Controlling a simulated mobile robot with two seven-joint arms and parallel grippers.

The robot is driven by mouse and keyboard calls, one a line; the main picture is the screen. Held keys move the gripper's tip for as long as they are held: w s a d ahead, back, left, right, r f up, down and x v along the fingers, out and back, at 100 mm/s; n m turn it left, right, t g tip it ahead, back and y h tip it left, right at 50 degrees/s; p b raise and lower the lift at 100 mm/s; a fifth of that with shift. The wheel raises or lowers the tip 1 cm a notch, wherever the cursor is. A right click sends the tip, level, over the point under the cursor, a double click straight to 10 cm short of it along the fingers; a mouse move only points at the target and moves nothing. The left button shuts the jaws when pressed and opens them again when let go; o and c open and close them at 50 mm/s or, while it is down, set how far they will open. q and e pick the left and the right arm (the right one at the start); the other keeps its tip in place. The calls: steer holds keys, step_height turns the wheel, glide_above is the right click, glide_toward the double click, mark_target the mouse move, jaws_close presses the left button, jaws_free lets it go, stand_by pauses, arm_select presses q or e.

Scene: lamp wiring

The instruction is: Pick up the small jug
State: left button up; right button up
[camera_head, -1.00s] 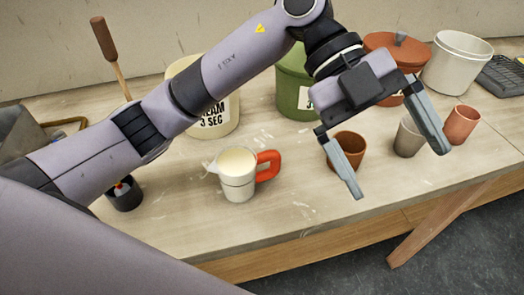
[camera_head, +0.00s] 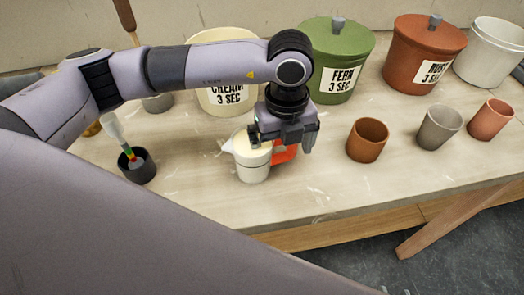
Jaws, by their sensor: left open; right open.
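The small jug (camera_head: 253,172) is white with a spout on its left, pale cream contents and a red-orange handle (camera_head: 284,153) on its right. It stands upright on the bench near the front edge. My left gripper (camera_head: 282,146) is open, with its fingers pointing down over the jug's right side and handle. One finger is in front of the jug's rim and the other is right of the handle. It hides part of the rim and handle; I cannot tell whether it touches them. My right gripper is not in view.
Brown (camera_head: 368,141), grey (camera_head: 439,127) and pink (camera_head: 490,120) cups stand to the right. Behind are cream (camera_head: 228,98), green (camera_head: 337,65) and rust (camera_head: 421,55) lidded pots and a white bucket (camera_head: 490,52). A black cup (camera_head: 137,167) holding a dropper stands left.

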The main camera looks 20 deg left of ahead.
arm_select(q)
steer(key=shift+f, duration=0.75)
steer(key=shift+r, duration=0.1)
steer(key=c, duration=1.7)
steer(key=shift+c, duration=0.2)
